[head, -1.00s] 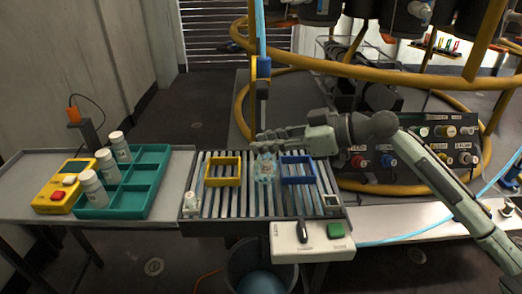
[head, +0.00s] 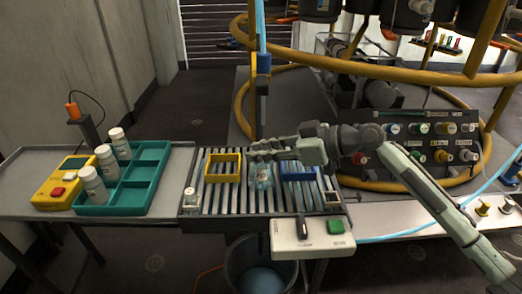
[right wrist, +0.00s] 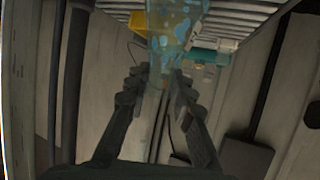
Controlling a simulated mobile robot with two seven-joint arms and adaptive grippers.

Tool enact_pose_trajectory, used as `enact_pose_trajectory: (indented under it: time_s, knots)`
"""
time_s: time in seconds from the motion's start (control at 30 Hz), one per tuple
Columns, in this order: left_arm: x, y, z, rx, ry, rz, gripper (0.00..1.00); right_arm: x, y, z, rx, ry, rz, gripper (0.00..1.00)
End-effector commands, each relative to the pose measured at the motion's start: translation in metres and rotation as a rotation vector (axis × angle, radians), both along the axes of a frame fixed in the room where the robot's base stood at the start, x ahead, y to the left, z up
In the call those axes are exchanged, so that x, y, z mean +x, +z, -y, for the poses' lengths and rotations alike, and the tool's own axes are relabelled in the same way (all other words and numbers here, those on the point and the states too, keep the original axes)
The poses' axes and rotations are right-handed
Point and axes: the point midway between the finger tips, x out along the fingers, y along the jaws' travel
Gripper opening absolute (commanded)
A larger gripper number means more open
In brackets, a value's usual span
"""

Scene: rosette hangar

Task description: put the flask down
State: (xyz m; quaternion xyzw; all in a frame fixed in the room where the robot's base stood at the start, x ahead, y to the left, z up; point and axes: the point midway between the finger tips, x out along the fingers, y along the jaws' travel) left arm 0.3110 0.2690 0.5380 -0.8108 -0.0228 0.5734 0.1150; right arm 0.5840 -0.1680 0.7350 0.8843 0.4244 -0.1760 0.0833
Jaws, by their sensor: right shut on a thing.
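The flask (head: 262,177) is clear and bluish with a pale label. In the head view it is upright over the grey slatted roller rack, between a yellow frame (head: 209,168) and a blue frame (head: 299,174). My right gripper (head: 263,152) is shut on its upper part, coming in from the right. I cannot tell whether the flask's base touches the rollers. In the right wrist view the speckled flask (right wrist: 172,22) stands out beyond the fingertips of my right gripper (right wrist: 158,78). My left gripper is not in view.
A teal tray (head: 150,165) with several white bottles and a yellow device (head: 62,183) stand at left. A white box (head: 312,238) with a lever and green button fronts the rack (head: 230,196). A bucket (head: 235,272) stands below. A blue-tipped vertical rod hangs behind the gripper.

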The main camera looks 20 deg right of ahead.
Motion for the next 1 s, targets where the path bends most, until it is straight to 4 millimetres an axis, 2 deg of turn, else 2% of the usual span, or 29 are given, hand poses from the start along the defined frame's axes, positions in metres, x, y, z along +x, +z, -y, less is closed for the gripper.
enact_pose_trajectory:
  time_s: [0.07, 0.1, 0.27, 0.6, 0.7, 1.0]
  knots:
    - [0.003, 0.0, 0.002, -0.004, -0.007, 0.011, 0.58, 0.0, -0.001, 0.0, 0.0, 0.0, 0.0, 0.0]
    - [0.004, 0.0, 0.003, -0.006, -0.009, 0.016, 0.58, 0.0, -0.001, 0.0, 0.0, 0.0, 0.0, 0.25]
    - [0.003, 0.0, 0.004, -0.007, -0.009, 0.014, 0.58, 0.0, -0.001, 0.0, -0.001, 0.0, -0.001, 0.44]
    - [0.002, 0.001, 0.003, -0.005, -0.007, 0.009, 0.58, 0.0, 0.0, 0.0, -0.001, 0.0, -0.001, 0.44]
    - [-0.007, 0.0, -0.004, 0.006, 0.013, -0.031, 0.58, -0.001, 0.003, 0.001, -0.001, 0.0, -0.001, 0.44]
    - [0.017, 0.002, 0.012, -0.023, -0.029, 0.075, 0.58, -0.039, 0.025, 0.049, -0.004, -0.001, -0.003, 0.44]
